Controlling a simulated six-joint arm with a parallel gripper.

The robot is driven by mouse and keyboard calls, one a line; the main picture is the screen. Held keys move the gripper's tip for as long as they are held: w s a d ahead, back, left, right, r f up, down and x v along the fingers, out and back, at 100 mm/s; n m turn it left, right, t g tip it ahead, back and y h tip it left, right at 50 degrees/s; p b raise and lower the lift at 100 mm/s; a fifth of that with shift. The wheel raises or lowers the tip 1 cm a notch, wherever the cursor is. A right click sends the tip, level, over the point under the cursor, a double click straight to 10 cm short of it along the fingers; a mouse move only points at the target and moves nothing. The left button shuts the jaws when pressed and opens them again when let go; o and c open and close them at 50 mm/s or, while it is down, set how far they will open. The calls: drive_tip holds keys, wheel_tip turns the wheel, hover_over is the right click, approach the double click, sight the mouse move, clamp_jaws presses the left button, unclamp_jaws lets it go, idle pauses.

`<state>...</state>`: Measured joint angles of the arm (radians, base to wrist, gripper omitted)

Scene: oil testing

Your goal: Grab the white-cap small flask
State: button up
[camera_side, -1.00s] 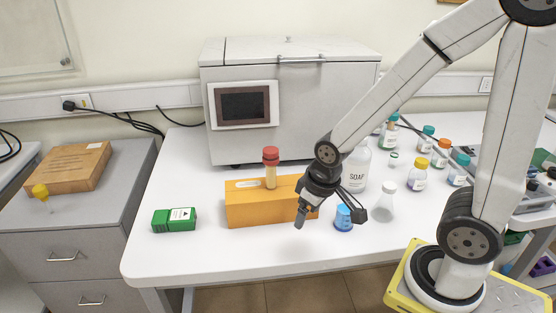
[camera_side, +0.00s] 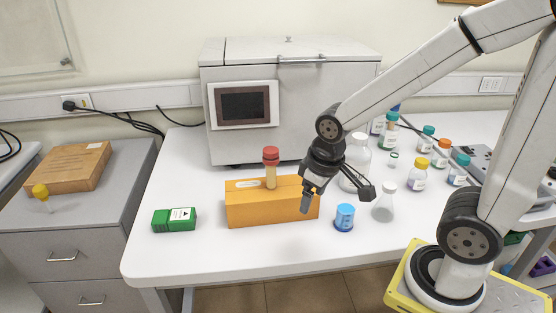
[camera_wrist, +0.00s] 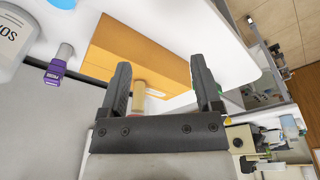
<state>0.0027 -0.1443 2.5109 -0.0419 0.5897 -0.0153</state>
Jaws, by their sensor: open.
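The small clear conical flask (camera_side: 384,208) with a white cap stands upright on the white table, right of the blue cup-like container, in the side view. I cannot make it out in the wrist view. My gripper (camera_side: 306,204) hangs to the left of the flask, in front of the orange box, well apart from the flask. In the wrist view my gripper (camera_wrist: 163,88) has its two fingers spread with nothing held between them.
The orange rack (camera_side: 272,205) holds a red-capped tube (camera_side: 270,172). A blue container (camera_side: 344,218) stands between my gripper and the flask. A soap bottle (camera_side: 358,152) is behind; several capped bottles stand to the right. A green box (camera_side: 174,220) lies left. The table's front is clear.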

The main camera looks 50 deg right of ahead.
drive_tip(key=s+d+g, duration=0.1)
drive_tip(key=n+g+h, duration=0.7)
drive_tip(key=n+h, duration=0.5)
hover_over(385, 193)
drive_tip(key=w+a, duration=0.3)
drive_tip(key=a, duration=0.2)
wheel_tip(385, 193, down, 7)
drive_tip(key=shift+s, duration=0.2)
drive_tip(key=shift+x, duration=1.25)
drive_tip(key=shift+s+f, duration=0.1)
drive_tip(key=shift+x, duration=2.55)
